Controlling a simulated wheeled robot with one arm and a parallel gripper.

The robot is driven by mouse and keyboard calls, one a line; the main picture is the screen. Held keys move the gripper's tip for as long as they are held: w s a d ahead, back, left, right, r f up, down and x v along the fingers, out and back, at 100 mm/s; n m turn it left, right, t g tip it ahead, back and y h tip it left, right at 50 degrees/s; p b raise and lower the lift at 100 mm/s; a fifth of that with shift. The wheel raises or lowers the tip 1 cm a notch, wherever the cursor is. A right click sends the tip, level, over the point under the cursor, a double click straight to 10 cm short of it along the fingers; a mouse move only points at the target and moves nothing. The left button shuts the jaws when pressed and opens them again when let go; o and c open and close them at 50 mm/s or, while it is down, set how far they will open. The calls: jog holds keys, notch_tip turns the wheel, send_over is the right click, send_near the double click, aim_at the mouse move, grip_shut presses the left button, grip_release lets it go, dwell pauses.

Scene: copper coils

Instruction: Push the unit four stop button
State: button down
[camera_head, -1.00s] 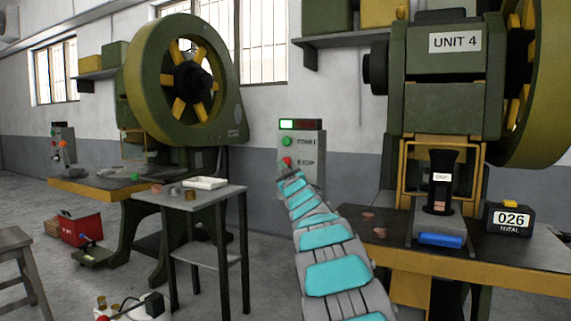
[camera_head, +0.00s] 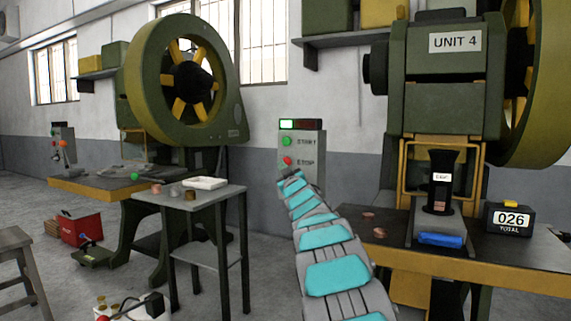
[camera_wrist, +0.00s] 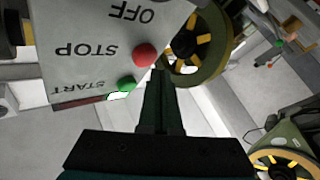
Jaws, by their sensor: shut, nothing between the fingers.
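The unit 4 control box (camera_head: 312,155) stands left of the press. It has a green START button (camera_head: 286,141), a red STOP button (camera_head: 287,160) below it, and a lit green lamp on top. My gripper (camera_head: 284,172) is at the far end of my arm, just below the STOP button. In the wrist view, the labels are upside down. The shut, empty fingers (camera_wrist: 159,75) point at the panel, beside the red STOP button (camera_wrist: 145,55) and the green START button (camera_wrist: 126,84). I cannot tell whether the fingertips touch the panel.
The UNIT 4 press (camera_head: 445,80) and its bench (camera_head: 490,265) are at right, with a counter (camera_head: 508,219) reading 026. A small grey table (camera_head: 200,198) with a white tray (camera_head: 205,183) stands at left. Another press (camera_head: 185,80) is behind it.

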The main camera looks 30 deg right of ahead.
jog(key=shift+w, duration=0.1)
jog(key=shift+w+d+p, duration=0.2)
jog(key=shift+d+p, duration=0.1)
jog(key=shift+p, duration=0.15)
jog(key=shift+w+d+p, duration=0.3)
jog(key=shift+d+p, duration=0.1)
jog(key=shift+p, duration=0.1)
dwell(0.6)
jog(key=shift+s+a, duration=0.1)
dwell(0.3)
jog(key=shift+s+a+b, duration=0.45)
jog(key=shift+a+b, duration=0.15)
jog(key=shift+b, duration=0.1)
